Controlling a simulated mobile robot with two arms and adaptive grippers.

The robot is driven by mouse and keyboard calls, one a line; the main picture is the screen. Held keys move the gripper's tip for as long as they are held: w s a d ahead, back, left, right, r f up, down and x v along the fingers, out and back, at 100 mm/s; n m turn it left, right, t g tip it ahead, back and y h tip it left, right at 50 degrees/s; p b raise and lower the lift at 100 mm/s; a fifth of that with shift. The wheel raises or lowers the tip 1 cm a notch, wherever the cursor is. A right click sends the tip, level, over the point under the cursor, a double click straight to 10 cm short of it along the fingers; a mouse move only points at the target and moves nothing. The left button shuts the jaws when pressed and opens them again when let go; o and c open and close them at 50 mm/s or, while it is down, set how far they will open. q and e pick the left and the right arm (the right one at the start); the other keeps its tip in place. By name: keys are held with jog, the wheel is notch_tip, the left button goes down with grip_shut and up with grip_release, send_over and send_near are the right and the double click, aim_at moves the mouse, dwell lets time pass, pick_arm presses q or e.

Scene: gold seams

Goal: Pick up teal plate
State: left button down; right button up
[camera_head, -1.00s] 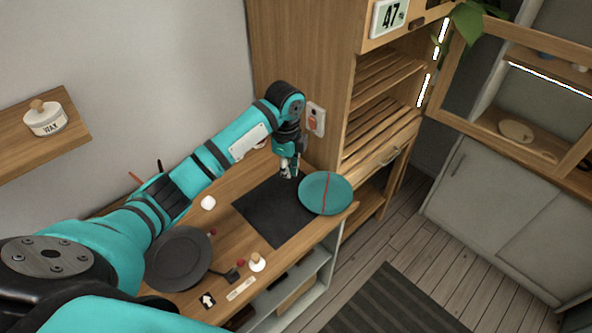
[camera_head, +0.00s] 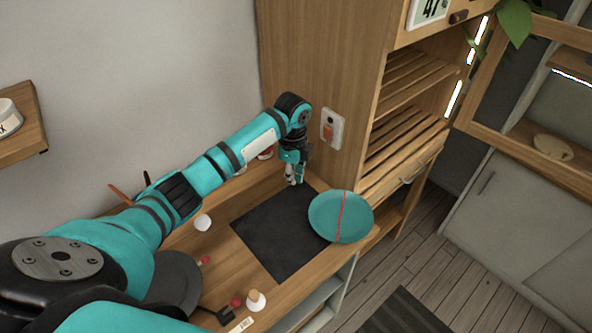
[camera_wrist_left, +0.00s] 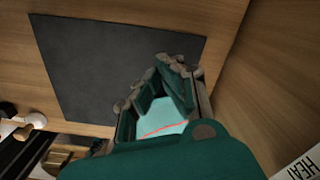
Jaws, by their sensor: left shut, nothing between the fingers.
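The teal plate (camera_head: 325,214), with a red seam across it, lies at the right end of the wooden worktop (camera_head: 196,257). It overlaps the right edge of the dark mat (camera_head: 276,237). My left gripper (camera_head: 294,181) is shut and empty above the mat's back corner, up and left of the plate and apart from it. In the left wrist view part of the plate (camera_wrist_left: 163,114) shows behind the fingers of the gripper (camera_wrist_left: 152,84); the rest is hidden by the gripper body. My right gripper is not in view.
A tall wooden cabinet (camera_head: 318,60) with a wall switch (camera_head: 332,129) stands close behind the gripper. A dark plate (camera_head: 176,283), a white cup (camera_head: 203,222) and a white-topped stamp (camera_head: 255,300) are on the worktop's left. The mat is clear.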

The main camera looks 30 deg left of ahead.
aim_at(334, 208)
pick_arm(q)
notch_tip(334, 208, down, 6)
jog(key=shift+s+d+r+p, duration=0.1)
jog(key=shift+r+p, duration=0.05)
jog(key=shift+p, duration=0.25)
jog(key=d, duration=0.1)
jog(key=d+p, duration=0.1)
jog(key=d, duration=0.1)
jog(key=shift+w+p, duration=0.25)
jog(key=shift+p, duration=0.05)
jog(key=shift+d, duration=0.45)
jog(key=d, duration=0.2)
jog(key=d+p, duration=0.1)
jog(key=d, duration=0.2)
jog(key=w+d, duration=0.1)
jog(key=d, duration=0.2)
jog(key=shift+d, duration=0.2)
jog(key=shift+a, duration=0.1)
